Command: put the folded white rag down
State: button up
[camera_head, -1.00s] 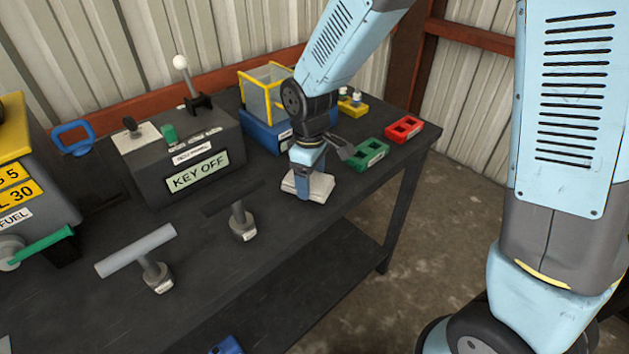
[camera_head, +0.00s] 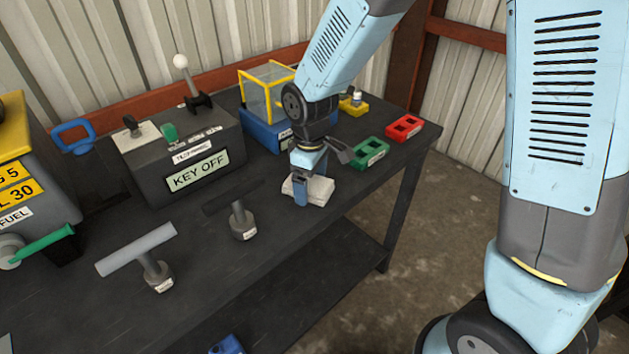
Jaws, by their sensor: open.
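The folded white rag (camera_head: 317,191) lies flat on the dark workbench (camera_head: 225,270), near its front edge and right of the middle. My gripper (camera_head: 303,190) is over the rag, pointing down, with a blue finger in front of its left part. The gripper is open. My wrist and that finger hide part of the rag, and the far finger is not clearly visible.
Behind stand a grey panel box (camera_head: 185,160) reading KEY OFF and a blue box with a yellow-framed clear cover (camera_head: 268,88). Green (camera_head: 369,152) and red (camera_head: 404,128) trays lie to the right. Two T-handles (camera_head: 157,272) (camera_head: 242,220) stand left. Bare bench lies in front.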

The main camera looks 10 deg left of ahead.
aim_at(311, 182)
notch_tip(311, 182, up, 12)
dwell(0.5)
jog(key=s+d+r+m+t, duration=0.1)
jog(key=d+r+m, duration=0.35)
jog(key=d, duration=0.45)
jog(key=s+d+r+m+t, duration=0.1)
jog(key=d+r+m+t, duration=0.15)
jog(key=d+r, duration=0.5)
jog(key=s+d+r+m+t, duration=0.2)
jog(key=s+d+m, duration=0.5)
jog(key=d, duration=0.7)
jog(key=shift+s+d, duration=0.25)
jog(key=shift+s, duration=0.6)
jog(key=shift+o, duration=0.3)
